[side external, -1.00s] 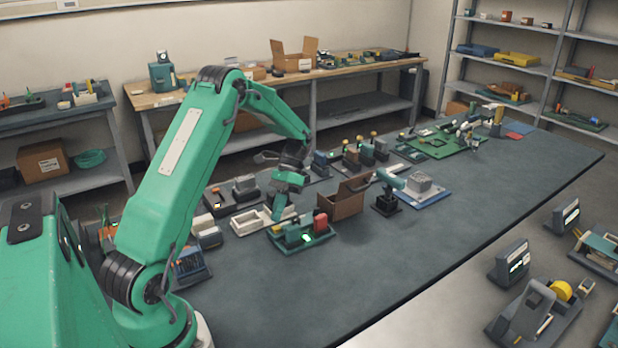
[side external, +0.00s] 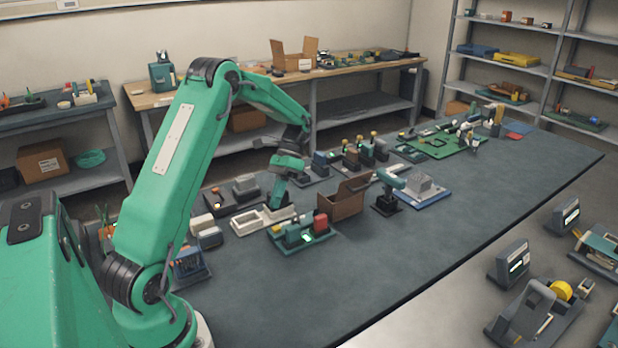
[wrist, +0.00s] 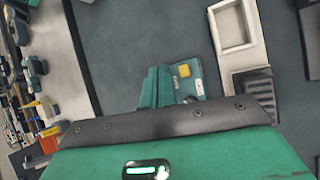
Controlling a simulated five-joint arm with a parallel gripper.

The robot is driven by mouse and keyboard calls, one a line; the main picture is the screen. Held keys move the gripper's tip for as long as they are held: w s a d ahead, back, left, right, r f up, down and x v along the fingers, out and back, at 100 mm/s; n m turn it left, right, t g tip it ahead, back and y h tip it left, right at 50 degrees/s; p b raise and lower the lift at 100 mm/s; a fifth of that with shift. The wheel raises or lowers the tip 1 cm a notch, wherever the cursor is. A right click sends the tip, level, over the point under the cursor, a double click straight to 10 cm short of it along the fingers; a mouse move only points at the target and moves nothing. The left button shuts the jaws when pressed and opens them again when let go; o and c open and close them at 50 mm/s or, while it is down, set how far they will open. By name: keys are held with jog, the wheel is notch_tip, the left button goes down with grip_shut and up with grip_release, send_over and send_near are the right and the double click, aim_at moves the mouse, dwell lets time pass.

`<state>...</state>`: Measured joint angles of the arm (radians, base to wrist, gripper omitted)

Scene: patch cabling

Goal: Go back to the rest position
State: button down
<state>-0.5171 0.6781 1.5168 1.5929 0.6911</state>
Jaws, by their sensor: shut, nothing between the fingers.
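My green arm reaches over the dark workbench (side external: 400,260) in the side view. My gripper (side external: 277,200) points down, shut and empty, over the white tray pair (side external: 250,226). In the wrist view my gripper's teal fingers (wrist: 157,76) are together, with nothing visible between them. Whether the fingertips touch anything below is hard to tell.
The bench's near right part is clear.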

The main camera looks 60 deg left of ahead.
dwell(0.3)
jog(key=s+d+r+t+y, duration=0.3)
jog(key=d+r+t, duration=0.2)
jog(key=d+r, duration=0.55)
jog(key=s+d+r+n+t, duration=0.2)
jog(key=s+d+r+t, duration=0.2)
jog(key=s+d+t, duration=0.3)
jog(key=shift+s+d+r+y, duration=0.15)
jog(key=shift+s+d+y, duration=0.15)
jog(key=shift+s+d, duration=1.15)
jog(key=shift+a, duration=0.1)
